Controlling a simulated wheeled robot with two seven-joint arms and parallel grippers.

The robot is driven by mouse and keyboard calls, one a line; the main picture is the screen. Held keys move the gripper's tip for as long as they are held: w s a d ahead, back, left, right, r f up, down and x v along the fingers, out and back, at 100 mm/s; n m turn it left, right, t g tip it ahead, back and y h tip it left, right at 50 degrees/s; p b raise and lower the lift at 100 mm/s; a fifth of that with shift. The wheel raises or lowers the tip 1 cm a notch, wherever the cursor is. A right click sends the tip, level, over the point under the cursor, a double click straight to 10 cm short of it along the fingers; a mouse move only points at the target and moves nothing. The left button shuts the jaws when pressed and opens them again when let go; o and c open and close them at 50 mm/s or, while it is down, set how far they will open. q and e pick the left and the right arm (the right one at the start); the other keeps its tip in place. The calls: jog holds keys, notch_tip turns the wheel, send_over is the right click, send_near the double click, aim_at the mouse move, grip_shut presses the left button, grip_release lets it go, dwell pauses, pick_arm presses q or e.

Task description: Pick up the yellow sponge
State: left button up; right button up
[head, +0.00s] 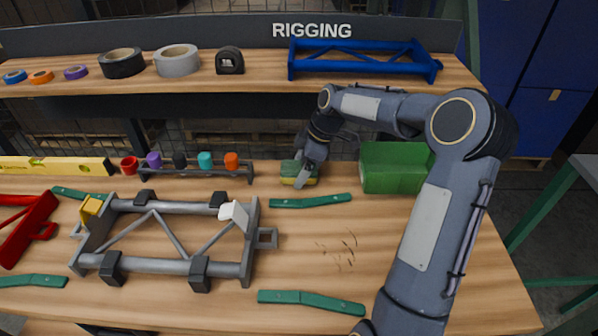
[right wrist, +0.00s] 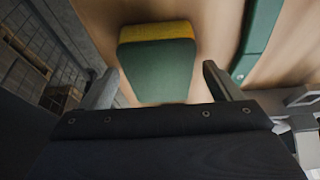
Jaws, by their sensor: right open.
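The sponge (head: 298,172) lies on the workbench near its back edge, yellow with a green face. In the right wrist view the sponge (right wrist: 157,68) shows its green face toward the camera and a yellow edge at the far side. My right gripper (head: 302,178) is at the sponge in the head view and partly covers it. In the right wrist view its two fingers (right wrist: 158,88) are apart, with the near end of the sponge between or just beyond them. I cannot tell whether they touch it. My left gripper is not in view.
A green bin (head: 391,170) stands right of the sponge. A green strap piece (head: 310,201) lies just in front. A rack of colored caps (head: 195,172) is to the left, and a grey metal frame (head: 160,267) is at front left. A shelf (head: 200,88) runs above the back.

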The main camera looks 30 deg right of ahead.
jog(key=shift+f, duration=0.25)
jog(key=shift+c, duration=0.5)
jog(key=c, duration=1)
